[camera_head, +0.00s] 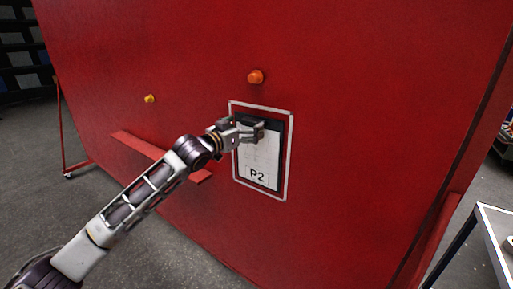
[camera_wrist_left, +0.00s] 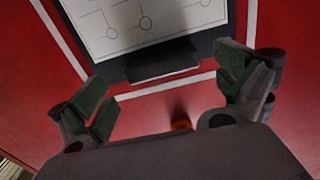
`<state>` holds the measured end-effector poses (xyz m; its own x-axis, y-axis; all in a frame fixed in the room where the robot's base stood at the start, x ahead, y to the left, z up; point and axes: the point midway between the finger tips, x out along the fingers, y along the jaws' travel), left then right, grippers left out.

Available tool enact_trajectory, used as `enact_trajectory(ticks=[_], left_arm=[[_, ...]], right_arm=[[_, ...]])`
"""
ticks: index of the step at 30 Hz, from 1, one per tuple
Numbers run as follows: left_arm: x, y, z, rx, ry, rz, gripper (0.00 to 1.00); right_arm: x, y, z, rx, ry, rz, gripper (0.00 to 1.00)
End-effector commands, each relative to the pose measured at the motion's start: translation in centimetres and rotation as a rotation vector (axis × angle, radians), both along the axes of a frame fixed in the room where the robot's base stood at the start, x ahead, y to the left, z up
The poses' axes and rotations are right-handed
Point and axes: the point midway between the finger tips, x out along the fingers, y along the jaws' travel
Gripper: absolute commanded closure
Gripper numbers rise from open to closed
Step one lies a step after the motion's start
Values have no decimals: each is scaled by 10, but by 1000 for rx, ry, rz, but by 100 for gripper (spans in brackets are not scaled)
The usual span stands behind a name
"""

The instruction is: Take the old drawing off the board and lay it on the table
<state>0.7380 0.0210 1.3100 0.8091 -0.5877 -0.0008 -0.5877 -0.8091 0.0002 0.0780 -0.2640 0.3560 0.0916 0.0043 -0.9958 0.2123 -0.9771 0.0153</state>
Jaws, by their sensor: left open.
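The drawing (camera_head: 258,162) is a white sheet marked "P2" or "R2" on a dark clipboard inside a white outline on the red board (camera_head: 370,110). In the left wrist view the sheet (camera_wrist_left: 140,22) shows lines and circles, with the clipboard's dark clip (camera_wrist_left: 163,62) at its edge. My left gripper (camera_head: 260,131) is in front of the clipboard's upper part. Its fingers are open, one on each side of the clip in the left wrist view (camera_wrist_left: 168,92); I cannot tell if they touch. It hides part of the sheet's top. My right gripper is not in view.
An orange knob (camera_head: 255,76) sticks out above the outline, and a yellow one (camera_head: 150,99) is further left. A red ledge (camera_head: 150,150) runs behind my left arm. A table corner (camera_head: 490,225) shows at the lower right, with a small item on it.

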Motion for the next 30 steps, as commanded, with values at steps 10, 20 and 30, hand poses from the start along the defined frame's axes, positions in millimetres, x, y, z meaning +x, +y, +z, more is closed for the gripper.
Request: enact_trajectory(ticks=[10, 20, 30], left_arm=[[1, 0, 0, 0, 0, 0, 0], [17, -11, 2, 0, 0, 0, 0], [38, -26, 1, 0, 0, -1, 0]], right_arm=[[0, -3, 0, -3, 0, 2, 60], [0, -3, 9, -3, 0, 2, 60], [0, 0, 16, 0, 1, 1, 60]])
